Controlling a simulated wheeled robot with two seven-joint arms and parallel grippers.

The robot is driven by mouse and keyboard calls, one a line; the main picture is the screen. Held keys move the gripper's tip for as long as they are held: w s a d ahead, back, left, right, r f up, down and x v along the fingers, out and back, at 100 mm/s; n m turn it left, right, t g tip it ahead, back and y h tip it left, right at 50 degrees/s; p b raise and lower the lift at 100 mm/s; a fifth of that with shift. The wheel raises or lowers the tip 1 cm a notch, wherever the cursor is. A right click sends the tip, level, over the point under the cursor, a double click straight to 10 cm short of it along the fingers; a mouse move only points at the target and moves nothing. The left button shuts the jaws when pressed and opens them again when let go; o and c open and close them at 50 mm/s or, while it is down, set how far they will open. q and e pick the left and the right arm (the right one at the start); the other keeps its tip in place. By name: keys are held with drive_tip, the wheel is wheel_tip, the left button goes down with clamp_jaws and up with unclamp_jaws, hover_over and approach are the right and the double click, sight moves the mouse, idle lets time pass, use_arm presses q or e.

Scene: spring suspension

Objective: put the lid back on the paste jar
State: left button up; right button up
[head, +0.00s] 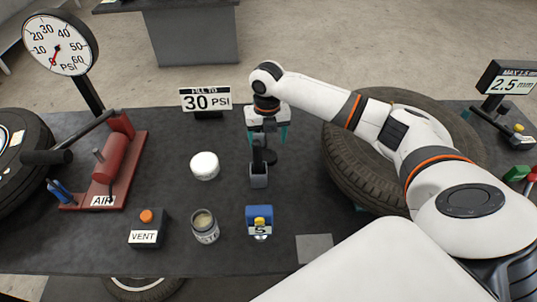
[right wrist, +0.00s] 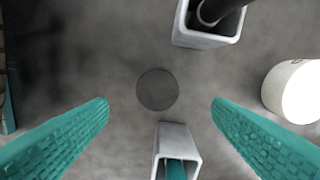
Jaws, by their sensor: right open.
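The paste jar (head: 205,227) stands open and upright on the dark table, with pale paste inside and a label on its front. A round white piece (head: 204,165), which looks like the lid, lies behind the jar; a white cylinder at the right edge of the right wrist view (right wrist: 295,92) seems to be the same piece. My right gripper (head: 268,138) is open and empty above the table, to the right of the white piece. Its teal fingers (right wrist: 160,104) are apart in the right wrist view, with a flat dark disc (right wrist: 157,90) on the surface below. My left gripper is out of view.
A blue block (head: 259,222) and a vent box (head: 147,229) flank the jar. A tire (head: 345,175) lies at right, a red pump (head: 108,165) at left.

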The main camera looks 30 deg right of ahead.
sight(269, 156)
drive_tip(key=shift+f, duration=0.65)
wheel_tip(269, 156, down, 4)
drive_tip(key=shift+d+r+p, duration=0.1)
drive_tip(key=shift+d+p, duration=0.05)
drive_tip(key=shift+p, duration=0.6)
drive_tip(key=shift+f, duration=0.7)
drive_tip(key=shift+c, duration=0.2)
drive_tip(key=c, duration=1)
